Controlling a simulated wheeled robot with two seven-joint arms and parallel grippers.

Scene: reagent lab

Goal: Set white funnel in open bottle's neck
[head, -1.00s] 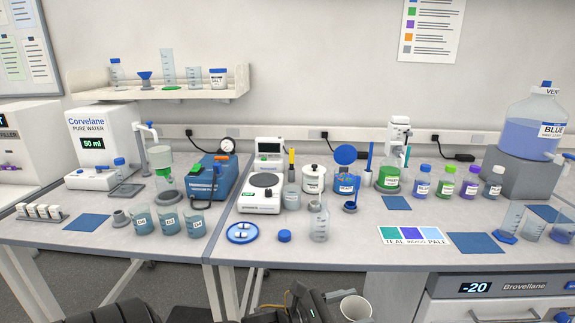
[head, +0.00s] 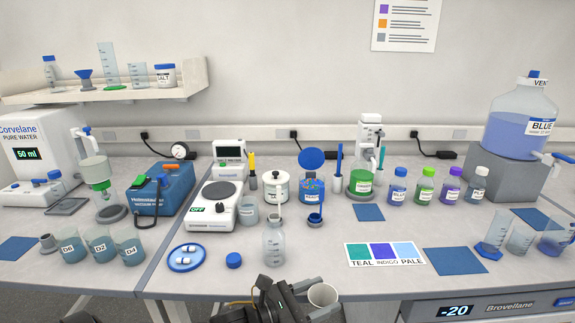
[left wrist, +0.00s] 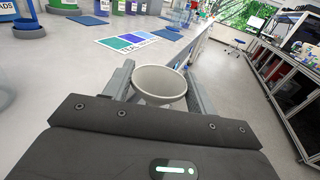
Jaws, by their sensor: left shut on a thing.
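The open bottle (head: 274,246) is clear, with graduation marks and a narrow uncapped neck. It stands upright near the table's front edge, in the middle of the head view. My left gripper (head: 308,301) is at the bottom middle, in front of that edge and to the right of the bottle, apart from it. It is shut on the white funnel (head: 323,296), whose wide mouth faces up. In the left wrist view the funnel (left wrist: 160,84) sits between the two fingers; its lower part is hidden. My right gripper is not in view.
A blue cap (head: 233,260) and a round blue dish (head: 186,258) lie left of the bottle. The colour card (head: 385,254) lies to the right. Bare tabletop surrounds the bottle's right side.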

